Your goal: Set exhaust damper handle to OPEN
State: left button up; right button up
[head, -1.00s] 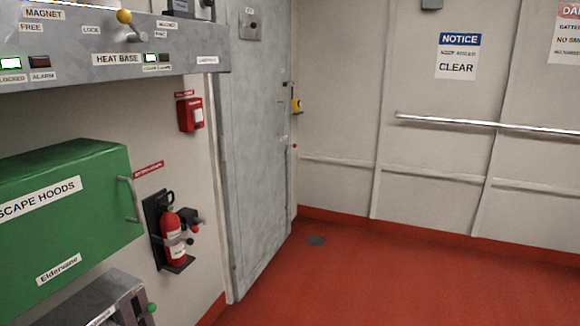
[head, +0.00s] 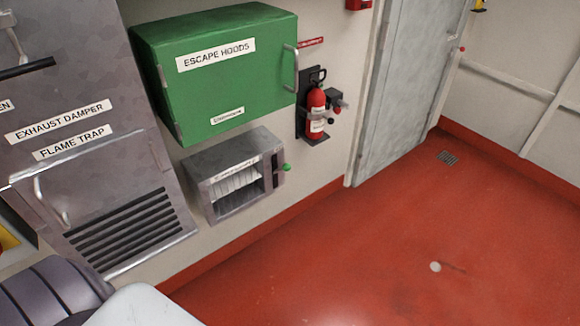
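The exhaust damper panel (head: 75,82) is a grey metal face at the left of the head view, labelled EXHAUST DAMPER (head: 60,121). At its upper left edge a light metal lever (head: 14,45) shows in part, above a dark bar (head: 27,68). I cannot tell which of these is the damper handle, or its setting. A label cut off by the left edge (head: 4,106) shows only its last letters, "EN". Neither of my grippers is in view.
Below is a flame trap (head: 115,235) with a louvred grille and handle. To its right are a green escape hoods box (head: 215,80), a small grey cabinet (head: 235,180) and a fire extinguisher (head: 316,112). The red floor (head: 350,250) is clear except for a small white spot (head: 435,267).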

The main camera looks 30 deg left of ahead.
aim_at(24, 67)
jog(key=u, duration=2.2)
